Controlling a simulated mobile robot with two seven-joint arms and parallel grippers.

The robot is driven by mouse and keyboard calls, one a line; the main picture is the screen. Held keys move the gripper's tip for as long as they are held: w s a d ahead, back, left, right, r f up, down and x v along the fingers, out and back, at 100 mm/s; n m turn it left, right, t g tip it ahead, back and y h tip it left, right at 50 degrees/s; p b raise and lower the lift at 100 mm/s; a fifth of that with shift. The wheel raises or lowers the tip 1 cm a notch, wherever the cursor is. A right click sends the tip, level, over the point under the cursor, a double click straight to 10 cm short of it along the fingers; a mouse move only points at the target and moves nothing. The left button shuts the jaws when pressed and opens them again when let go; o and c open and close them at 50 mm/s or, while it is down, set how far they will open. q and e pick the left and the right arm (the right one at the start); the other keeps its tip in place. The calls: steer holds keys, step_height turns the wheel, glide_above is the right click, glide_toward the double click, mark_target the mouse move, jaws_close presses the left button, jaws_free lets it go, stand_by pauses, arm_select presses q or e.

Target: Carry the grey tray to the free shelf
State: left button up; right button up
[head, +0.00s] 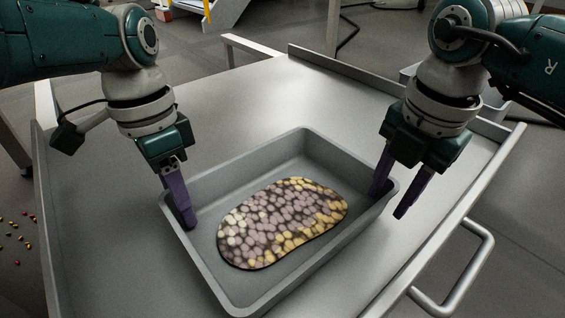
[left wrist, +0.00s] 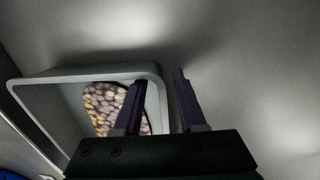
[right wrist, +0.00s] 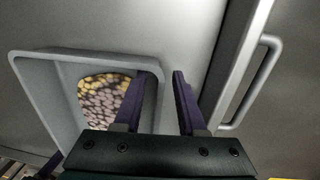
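The grey tray (head: 250,165) sits on a metal cart top in the middle of the head view. Whether any finger touches the wall cannot be told.
The cart top (head: 340,105) is bare behind the tray and has raised edges. A bar handle (head: 470,270) sticks out at the right. Small coloured candies (head: 15,235) lie on the floor at the left. No shelf is clearly visible.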

arm_select(q)
steer(key=shift+c, duration=0.3)
arm_select(e)
steer(key=shift+c, duration=0.3)
arm_select(q)
jaws_close()
arm_select(e)
jaws_close()
stand_by(0.5)
